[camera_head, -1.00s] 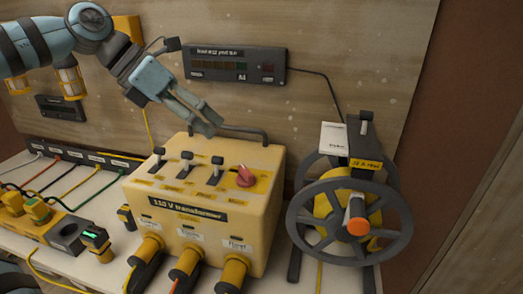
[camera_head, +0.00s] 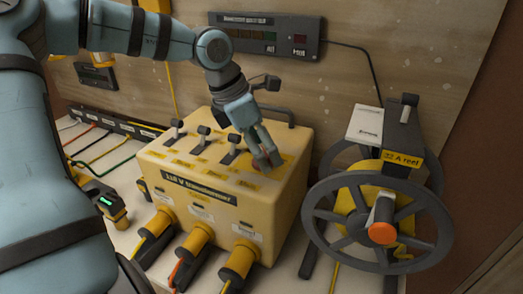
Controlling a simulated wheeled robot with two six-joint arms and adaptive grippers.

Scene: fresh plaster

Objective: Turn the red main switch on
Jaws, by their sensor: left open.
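The yellow 110 V transformer box (camera_head: 215,205) stands on the bench. The red main switch (camera_head: 284,157) is at the right end of its top panel and is mostly hidden behind my fingers, so its setting cannot be read. My left gripper (camera_head: 267,160) points down at the switch, with its fingertips at or beside it. Its jaws are open; whether they touch the switch cannot be told. My right gripper is not in view.
Three small toggle levers (camera_head: 204,131) stand left of the switch, and a dark handle (camera_head: 278,114) lies behind it. A cable reel (camera_head: 375,205) stands close on the right. Plugs with cables (camera_head: 240,258) fill the box's front. A dark display panel (camera_head: 270,34) is on the wall.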

